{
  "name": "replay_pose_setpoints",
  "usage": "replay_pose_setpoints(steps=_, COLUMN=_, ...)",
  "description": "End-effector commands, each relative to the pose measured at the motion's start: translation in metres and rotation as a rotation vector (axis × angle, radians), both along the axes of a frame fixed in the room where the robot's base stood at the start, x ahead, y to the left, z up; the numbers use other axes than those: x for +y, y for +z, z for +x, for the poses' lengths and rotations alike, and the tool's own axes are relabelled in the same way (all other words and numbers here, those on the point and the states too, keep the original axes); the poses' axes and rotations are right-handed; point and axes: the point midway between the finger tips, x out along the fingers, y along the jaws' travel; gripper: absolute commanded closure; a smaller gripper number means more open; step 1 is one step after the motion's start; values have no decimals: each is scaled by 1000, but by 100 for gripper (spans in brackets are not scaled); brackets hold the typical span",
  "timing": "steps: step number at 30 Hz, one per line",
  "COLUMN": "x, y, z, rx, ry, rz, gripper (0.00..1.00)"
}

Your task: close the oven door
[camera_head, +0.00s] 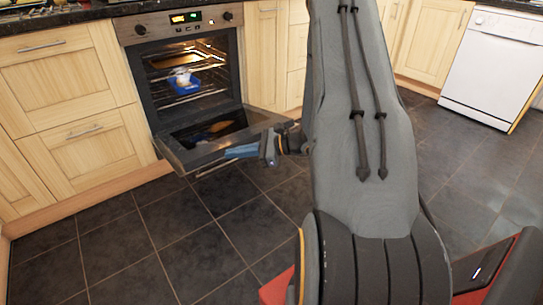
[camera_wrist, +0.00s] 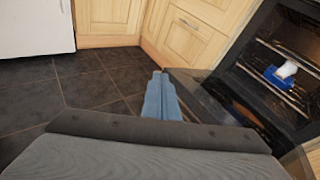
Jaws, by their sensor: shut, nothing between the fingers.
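The oven (camera_head: 187,60) is lit inside, and its door (camera_head: 196,156) hangs open, folded down toward the floor. In the wrist view the door (camera_wrist: 205,100) lies just right of my fingers. My gripper (camera_head: 232,152) has blue fingers that are shut and empty. They are at the door's outer edge, overlapping it in the head view; I cannot tell whether they touch it. The fingers (camera_wrist: 158,78) point forward in the wrist view. A blue container with something white in it (camera_head: 183,83) sits on an oven rack.
Wooden cabinets (camera_head: 65,75) flank the oven, under a dark countertop (camera_head: 75,15). A white dishwasher (camera_head: 492,65) stands at the right. The dark tiled floor (camera_head: 150,235) in front of the oven is clear. My arm hides the middle of the head view.

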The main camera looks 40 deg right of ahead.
Motion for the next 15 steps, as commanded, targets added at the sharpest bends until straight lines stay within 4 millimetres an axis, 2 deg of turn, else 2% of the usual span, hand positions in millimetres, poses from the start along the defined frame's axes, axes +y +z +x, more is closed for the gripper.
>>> replay_pose_setpoints(steps=1, x=-28, y=-35, z=14, rx=-10, ry=-97, rz=49, gripper=100)
replay_pose_setpoints(steps=5, x=-103, y=-90, z=36, rx=-64, ry=-347, rz=159, gripper=100)
replay_pose_setpoints(steps=6, x=-126, y=-106, z=39, rx=-83, ry=-421, rz=187, gripper=100)
replay_pose_setpoints(steps=9, x=-178, y=-142, z=39, rx=-128, ry=-582, rz=241, gripper=100)
replay_pose_setpoints(steps=12, x=-218, y=-169, z=34, rx=-168, ry=-704, rz=276, gripper=100)
replay_pose_setpoints(steps=15, x=-243, y=-185, z=28, rx=-194, ry=-784, rz=296, gripper=100)
